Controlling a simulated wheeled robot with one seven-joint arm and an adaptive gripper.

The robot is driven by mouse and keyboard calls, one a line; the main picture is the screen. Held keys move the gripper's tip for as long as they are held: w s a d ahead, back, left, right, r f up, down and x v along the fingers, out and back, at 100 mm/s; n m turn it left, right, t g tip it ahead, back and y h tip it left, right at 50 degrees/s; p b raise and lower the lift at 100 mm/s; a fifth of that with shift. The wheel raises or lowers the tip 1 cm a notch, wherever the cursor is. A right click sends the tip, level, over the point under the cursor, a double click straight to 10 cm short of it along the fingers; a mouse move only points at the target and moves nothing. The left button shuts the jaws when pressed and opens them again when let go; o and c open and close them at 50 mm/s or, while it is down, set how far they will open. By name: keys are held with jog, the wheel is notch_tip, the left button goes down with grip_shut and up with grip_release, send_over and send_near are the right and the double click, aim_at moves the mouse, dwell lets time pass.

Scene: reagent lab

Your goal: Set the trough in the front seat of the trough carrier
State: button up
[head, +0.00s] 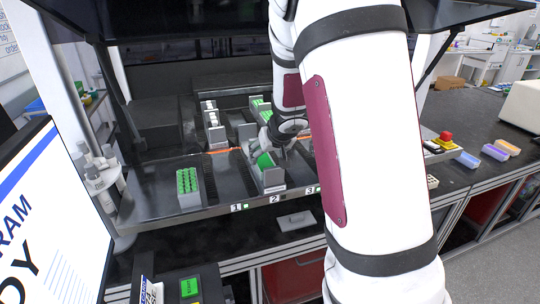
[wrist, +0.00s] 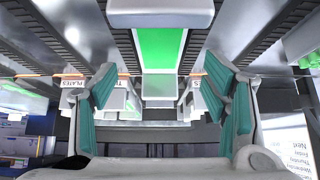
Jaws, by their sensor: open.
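A green-topped trough (head: 264,160) sits in the trough carrier (head: 274,179), in the lane marked 2, close behind the carrier's grey front block. In the wrist view the green trough (wrist: 164,48) lies lengthwise between pale grey blocks. My gripper (head: 276,145) is over this part of the carrier, partly hidden behind my arm. In the wrist view my gripper (wrist: 160,82) is open, its teal-padded fingers apart on either side with nothing held between them. I cannot tell whether the trough is fully down in its seat.
A rack of green-capped tubes (head: 188,187) stands on the deck to the left. Another carrier (head: 213,125) with white items is further back. Blue (head: 467,160), purple (head: 494,152) and orange (head: 507,147) containers lie on the right bench. A screen (head: 50,220) stands at the left.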

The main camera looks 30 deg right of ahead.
jog(key=s+a+r+m+h+p, duration=0.1)
jog(key=s+a+r, duration=0.1)
jog(key=s+r, duration=0.55)
jog(key=s+a+r+h+p, duration=0.15)
jog(key=s+r, duration=0.25)
jog(key=r, duration=0.6)
jog(key=s+a+n+g+y, duration=0.1)
jog(key=s+a+n+y, duration=0.3)
jog(key=s+a, duration=1.3)
jog(key=s, duration=0.4)
jog(key=shift+r+g+y, duration=0.35)
jog(key=shift+r+g, duration=0.05)
jog(key=shift+w, duration=0.1)
